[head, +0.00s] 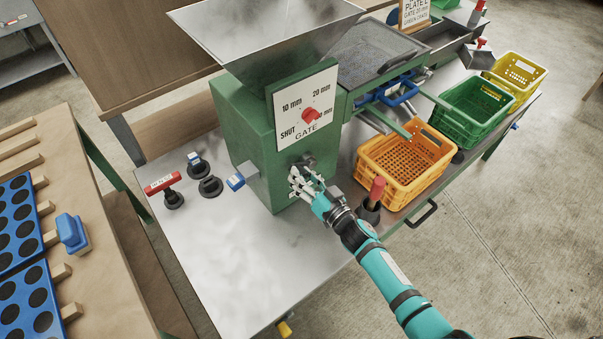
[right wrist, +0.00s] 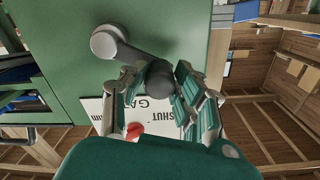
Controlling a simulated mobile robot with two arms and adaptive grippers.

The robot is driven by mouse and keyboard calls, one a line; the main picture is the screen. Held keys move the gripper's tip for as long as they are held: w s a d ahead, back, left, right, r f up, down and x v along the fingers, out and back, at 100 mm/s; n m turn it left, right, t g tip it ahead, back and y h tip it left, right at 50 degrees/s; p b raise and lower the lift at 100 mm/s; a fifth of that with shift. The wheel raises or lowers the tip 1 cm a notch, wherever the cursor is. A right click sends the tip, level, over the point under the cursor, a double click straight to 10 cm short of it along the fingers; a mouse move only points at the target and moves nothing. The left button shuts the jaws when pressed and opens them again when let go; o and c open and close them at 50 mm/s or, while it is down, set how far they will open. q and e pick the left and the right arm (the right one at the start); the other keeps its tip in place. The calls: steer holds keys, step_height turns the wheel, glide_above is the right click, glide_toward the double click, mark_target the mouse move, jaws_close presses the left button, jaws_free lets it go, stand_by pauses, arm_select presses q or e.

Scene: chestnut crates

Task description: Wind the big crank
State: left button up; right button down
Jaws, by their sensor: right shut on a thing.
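The big crank is on the front of the green machine (head: 248,135), below the white gate plate (head: 305,100). In the head view only a little grey metal of the crank (head: 308,160) shows behind my fingers. In the right wrist view the dark crank arm (right wrist: 132,60) runs from a round hub to a grip. My right gripper (head: 304,184) is shut on the crank's grip, which sits between its fingers in the right wrist view (right wrist: 158,85). The red gate knob (head: 310,116) is just above. My left gripper is not in view.
Orange (head: 382,184), green (head: 447,131) and yellow (head: 538,70) crates line the right side. The metal bench's front (head: 230,260) is clear.

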steer(key=r+m+p, duration=0.1)
steer(key=d+r+m+p, duration=0.1)
steer(key=shift+w+m+p, duration=0.35)
steer(key=shift+m, duration=0.05)
steer(key=shift+w+d+r+m+p, duration=0.25)
steer(key=shift+d+m+p, duration=0.25)
steer(key=shift+m, duration=0.4)
steer(key=c, duration=1)
jaws_free()
steer(key=shift+f, duration=0.1)
steer(key=shift+a, duration=0.1)
steer(key=v, duration=1.2)
